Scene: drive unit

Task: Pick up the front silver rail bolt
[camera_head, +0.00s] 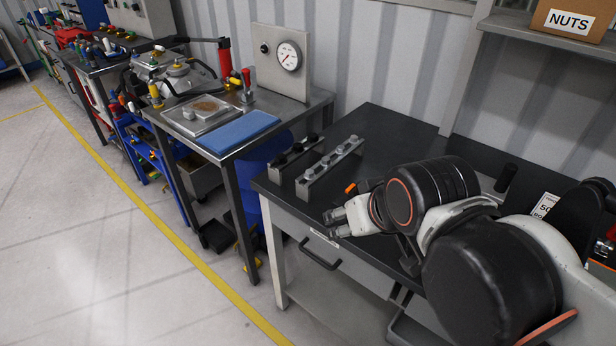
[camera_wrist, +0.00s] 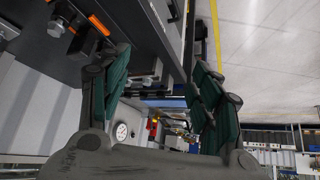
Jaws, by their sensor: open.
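A silver rail (camera_head: 330,168) lies on the black bench top, with several small silver bolts along it. The front silver bolt (camera_head: 308,175) is at the rail's near end. My gripper (camera_head: 334,223) is low over the bench's front edge, to the right of and nearer than the rail, clear of the bolts. In the wrist view my gripper (camera_wrist: 160,65) shows its two green-padded fingers spread apart with nothing between them.
A second rail (camera_head: 297,151) with dark bolts lies just left of the silver one. The black bench top (camera_head: 385,135) is clear behind them. A neighbouring table with a blue mat (camera_head: 238,131) and a gauge panel (camera_head: 283,58) stands to the left.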

